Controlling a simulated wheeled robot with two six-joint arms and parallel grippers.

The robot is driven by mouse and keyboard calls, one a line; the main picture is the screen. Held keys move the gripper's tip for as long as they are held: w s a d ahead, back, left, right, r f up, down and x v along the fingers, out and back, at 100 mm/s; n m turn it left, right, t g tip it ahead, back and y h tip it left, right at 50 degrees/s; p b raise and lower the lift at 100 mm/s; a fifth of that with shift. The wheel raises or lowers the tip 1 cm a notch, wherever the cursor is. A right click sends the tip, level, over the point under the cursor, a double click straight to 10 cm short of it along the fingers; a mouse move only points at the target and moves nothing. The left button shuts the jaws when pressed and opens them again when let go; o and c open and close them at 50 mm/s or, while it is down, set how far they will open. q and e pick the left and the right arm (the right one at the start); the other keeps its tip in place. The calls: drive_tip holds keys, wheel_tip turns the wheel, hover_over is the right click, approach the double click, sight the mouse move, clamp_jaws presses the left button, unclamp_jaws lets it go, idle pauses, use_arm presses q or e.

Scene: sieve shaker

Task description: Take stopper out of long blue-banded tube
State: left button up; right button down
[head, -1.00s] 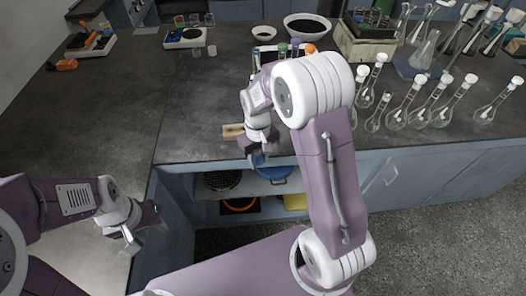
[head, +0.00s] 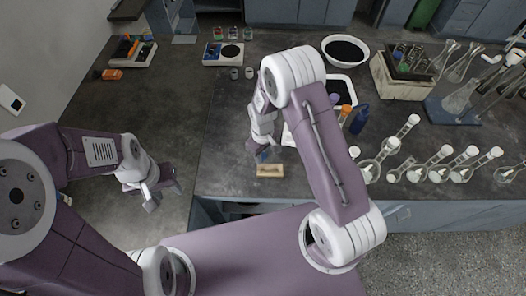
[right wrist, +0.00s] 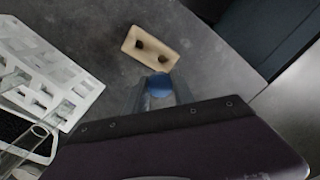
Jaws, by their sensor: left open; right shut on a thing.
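My right gripper (head: 262,152) is shut on a small blue piece (right wrist: 159,86) that looks like a stopper. It is above the bench, close to a wooden block with two dark holes (right wrist: 150,48), which also shows in the head view (head: 270,170). I cannot see whether any glass is attached under the blue piece. A clear open-ended glass tube (right wrist: 38,132) shows at the left of the right wrist view; I cannot make out a blue band on it. My left gripper (head: 164,191) is open and empty, at the left, away from the glassware.
A white rack (right wrist: 50,70) stands left of the block. A dark blue bottle (head: 358,118), a white bowl (head: 345,50) and a tube crate (head: 405,70) are farther back. The left bench is mostly clear.

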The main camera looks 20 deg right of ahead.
drive_tip(key=f+b, duration=0.2)
drive_tip(key=s+f+b, duration=0.1)
drive_tip(key=f+b, duration=0.1)
drive_tip(key=shift+f, duration=0.35)
drive_tip(key=shift+s+r, duration=0.2)
drive_tip(key=shift+s, duration=0.2)
drive_tip(key=shift+w+f, duration=0.3)
use_arm(q)
drive_tip(key=f, duration=0.1)
drive_tip(key=s+f, duration=0.1)
drive_tip(key=f, duration=0.2)
drive_tip(key=shift+s, duration=0.3)
use_arm(e)
drive_tip(key=shift+s, duration=0.1)
use_arm(q)
drive_tip(key=shift+f+b, duration=0.2)
drive_tip(key=shift+b, duration=0.15)
use_arm(e)
drive_tip(key=shift+f, duration=0.25)
